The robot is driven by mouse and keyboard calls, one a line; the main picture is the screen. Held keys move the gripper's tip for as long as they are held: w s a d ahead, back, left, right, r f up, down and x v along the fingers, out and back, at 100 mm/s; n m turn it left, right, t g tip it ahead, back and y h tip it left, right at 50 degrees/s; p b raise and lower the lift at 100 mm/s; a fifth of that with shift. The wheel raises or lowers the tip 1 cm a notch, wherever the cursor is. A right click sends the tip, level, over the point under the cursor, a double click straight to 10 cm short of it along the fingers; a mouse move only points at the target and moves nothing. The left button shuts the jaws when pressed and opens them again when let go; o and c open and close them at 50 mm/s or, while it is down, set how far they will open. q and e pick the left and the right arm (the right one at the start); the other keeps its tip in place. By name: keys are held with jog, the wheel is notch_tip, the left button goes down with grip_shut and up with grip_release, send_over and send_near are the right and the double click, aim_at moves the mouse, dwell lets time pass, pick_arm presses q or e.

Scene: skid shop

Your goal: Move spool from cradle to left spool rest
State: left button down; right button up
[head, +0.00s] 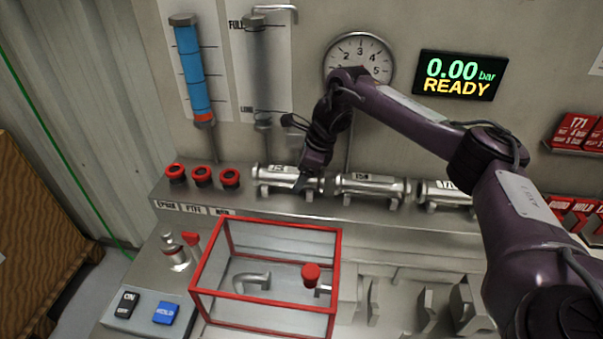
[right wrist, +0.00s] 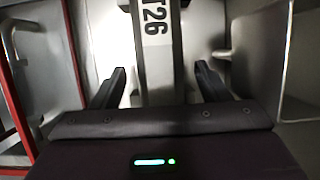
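A silver spool (head: 268,175) lies level on the left rest of the back ledge. My right gripper (head: 312,182) reaches down to its right end. In the right wrist view a spool marked T26 (right wrist: 155,45) runs between the two fingers, with bright gaps on both sides, so the gripper is open around it. The label is too small to read in the head view. Two more spools lie to its right, a middle one (head: 370,187) and a right one (head: 447,193). Upright metal brackets (head: 428,305) on the front bench hold no spool; which is the cradle I cannot tell. My left gripper is out of view.
A red-framed clear box (head: 270,298) stands in front of the ledge. Red knobs (head: 202,176) sit left of the spools. A switch box (head: 148,312) is at front left. The display (head: 457,76) reads 0.00 bar READY. Red packs (head: 575,130) fill the right shelf.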

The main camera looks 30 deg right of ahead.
jog(key=shift+f, duration=0.1)
jog(key=o, duration=0.6)
jog(key=shift+c, duration=0.2)
jog(key=shift+r+p, duration=1.2)
jog(key=shift+r, duration=0.35)
jog(key=shift+r+p, duration=2.3)
jog(key=shift+r, duration=0.7)
jog(key=shift+f, duration=0.1)
